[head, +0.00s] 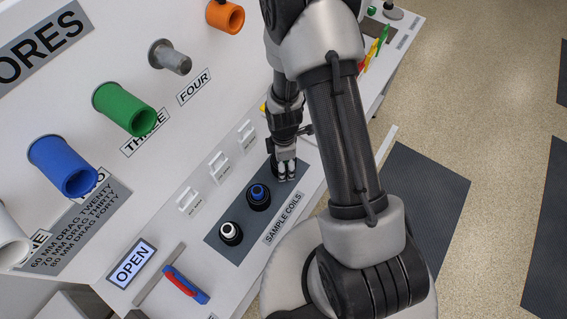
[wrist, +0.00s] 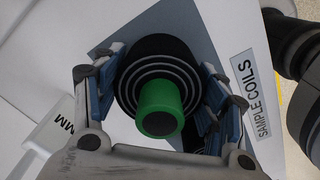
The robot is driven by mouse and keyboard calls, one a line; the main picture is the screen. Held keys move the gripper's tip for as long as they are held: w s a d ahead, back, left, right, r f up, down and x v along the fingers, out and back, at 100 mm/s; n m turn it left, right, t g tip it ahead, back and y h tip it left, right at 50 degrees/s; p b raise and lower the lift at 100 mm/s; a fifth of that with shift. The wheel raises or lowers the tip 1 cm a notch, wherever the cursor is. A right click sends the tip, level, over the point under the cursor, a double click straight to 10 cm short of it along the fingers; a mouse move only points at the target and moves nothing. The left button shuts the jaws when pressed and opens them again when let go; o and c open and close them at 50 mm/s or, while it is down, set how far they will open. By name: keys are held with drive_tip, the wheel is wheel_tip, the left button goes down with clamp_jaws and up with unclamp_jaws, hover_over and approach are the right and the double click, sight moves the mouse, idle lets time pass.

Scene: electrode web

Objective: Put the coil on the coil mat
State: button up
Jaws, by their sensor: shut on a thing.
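My gripper (head: 287,172) is over the far end of a grey mat (head: 232,208) labelled SAMPLE COILS. In the wrist view my gripper (wrist: 160,100) has its blue-padded fingers on either side of a black coil (wrist: 158,50) with pale rings and a green core (wrist: 160,108). It is shut on this coil. The head view mostly hides the coil behind the fingers. The mat shows behind it in the wrist view (wrist: 190,28). I cannot tell whether the coil touches the mat.
A blue-cored coil (head: 259,196) and a white-cored coil (head: 231,233) stand on the grey mat nearer the OPEN label (head: 132,263). A red and blue handle (head: 186,285) lies at the front. Coloured tubes, such as the green one (head: 125,109), stick out from the sloping panel.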

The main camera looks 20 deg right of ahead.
drive_tip(key=shift+f, duration=0.35)
drive_tip(key=o, duration=1.4)
drive_tip(key=shift+r, duration=0.1)
drive_tip(key=shift+o, duration=0.2)
wheel_tip(320, 180, up, 12)
drive_tip(key=p, duration=0.3)
drive_tip(key=s+r+m+t, duration=0.25)
drive_tip(key=r+m, duration=0.45)
drive_tip(key=r, duration=1.1)
drive_tip(key=s+a+r+m+t, duration=0.1)
drive_tip(key=s+r+m+t, duration=0.1)
drive_tip(key=s+r+m, duration=0.7)
drive_tip(key=s+r, duration=0.2)
drive_tip(key=s, duration=0.2)
drive_tip(key=shift+s+r, duration=0.15)
drive_tip(key=shift+s, duration=0.1)
